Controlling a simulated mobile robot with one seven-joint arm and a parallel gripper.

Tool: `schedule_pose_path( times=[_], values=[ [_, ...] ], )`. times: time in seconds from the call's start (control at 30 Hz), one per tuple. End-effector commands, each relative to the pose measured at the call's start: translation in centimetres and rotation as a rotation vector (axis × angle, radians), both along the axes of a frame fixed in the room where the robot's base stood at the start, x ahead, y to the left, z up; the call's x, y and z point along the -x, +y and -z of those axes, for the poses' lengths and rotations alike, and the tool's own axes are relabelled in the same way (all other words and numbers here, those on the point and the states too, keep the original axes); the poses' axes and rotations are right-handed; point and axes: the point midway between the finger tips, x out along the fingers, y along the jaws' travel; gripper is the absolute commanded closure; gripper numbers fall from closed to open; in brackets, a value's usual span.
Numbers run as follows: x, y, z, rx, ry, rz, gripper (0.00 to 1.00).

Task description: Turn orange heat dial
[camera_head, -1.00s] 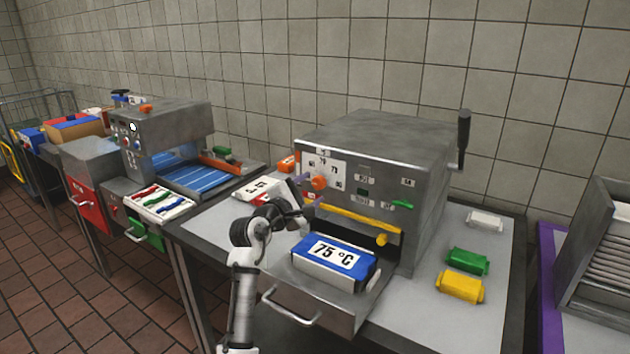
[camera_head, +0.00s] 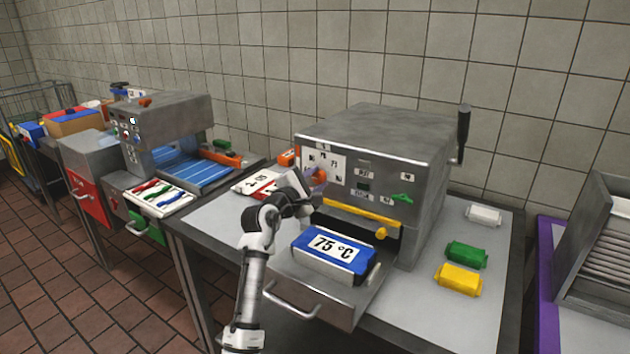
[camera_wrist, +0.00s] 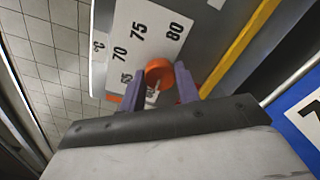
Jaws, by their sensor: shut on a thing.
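The orange heat dial (camera_wrist: 158,72) sits on the white number plate (camera_wrist: 128,40) on the front of the grey machine (camera_head: 380,140). In the wrist view the plate shows 70, 75 and 80 around the dial. My gripper (camera_wrist: 160,88) has its two purple fingers on either side of the dial, shut on it. In the head view the dial (camera_head: 320,174) is partly covered by my gripper (camera_head: 308,181). Where the dial's pointer aims is hard to tell.
A blue block marked 75 °C (camera_head: 330,255) lies in the open drawer (camera_head: 318,300) below the dial. A yellow bar (camera_head: 350,214) crosses the machine's front. White, green and yellow blocks (camera_head: 458,280) lie to its right.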

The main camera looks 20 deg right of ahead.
Motion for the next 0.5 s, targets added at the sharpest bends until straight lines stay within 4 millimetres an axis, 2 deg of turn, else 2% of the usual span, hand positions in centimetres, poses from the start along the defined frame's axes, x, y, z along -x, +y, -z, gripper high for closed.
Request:
schedule_pose_path(
  times=[0.27, 0.5],
  values=[
    [0.05, -0.09, 0.23, -0.034, -0.041, 0.002, 0.91],
    [0.05, -0.10, 0.37, -0.129, -0.163, 0.002, 0.91]
  ],
)
